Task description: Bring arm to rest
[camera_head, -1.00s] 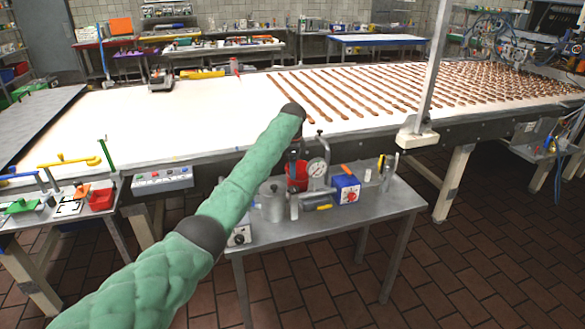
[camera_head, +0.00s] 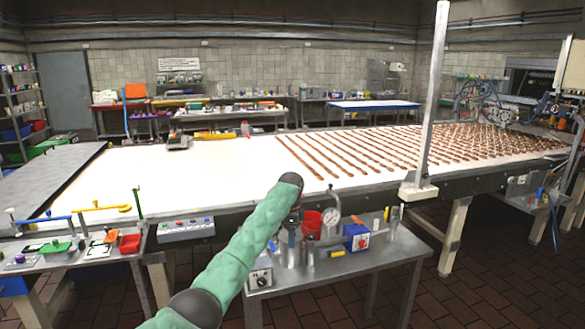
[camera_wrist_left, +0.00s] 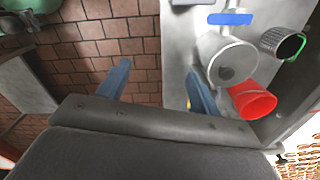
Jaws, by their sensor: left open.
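My left arm, in a padded green sleeve, comes in from the lower left of the head view. My left gripper (camera_head: 291,237) hangs down from its dark wrist at the left part of the small metal table (camera_head: 385,265). In the left wrist view my left gripper (camera_wrist_left: 158,88) shows two blue fingers well apart, with nothing between them. Brown floor tiles show behind the left finger. The right finger overlaps the table edge beside a metal pot (camera_wrist_left: 226,62) and a red cup (camera_wrist_left: 252,101). My right gripper is not in view.
A metal post (camera_head: 432,100) stands right. A side table (camera_head: 75,250) with tools is at left.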

